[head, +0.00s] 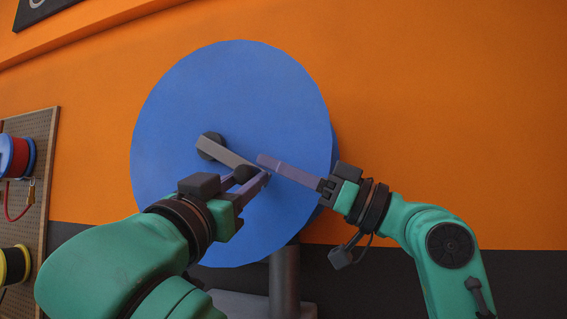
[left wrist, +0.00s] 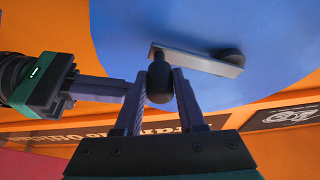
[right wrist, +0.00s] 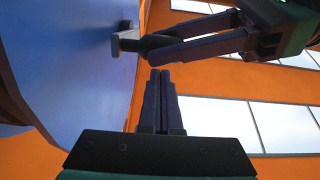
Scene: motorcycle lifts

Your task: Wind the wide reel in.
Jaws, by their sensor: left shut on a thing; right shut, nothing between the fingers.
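The wide reel (head: 240,90) is a big blue disc on a dark post, facing me in the head view. A grey crank arm (head: 225,153) runs from its dark hub (head: 211,146) down to the right. At the crank's outer end is a dark knob (left wrist: 159,78). My left gripper (head: 255,178) is shut on this knob, with a finger on each side of it in the left wrist view. My right gripper (head: 262,162) is shut and empty, its fingers in front of the disc close to the knob. It also shows in the right wrist view (right wrist: 160,75), apart from the knob.
A pegboard (head: 42,150) with a red and blue spool (head: 15,157) and a yellow and black spool (head: 14,265) stands at the left. The reel's post (head: 284,280) rises from a grey base. The orange wall is behind. My two grippers are very close together.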

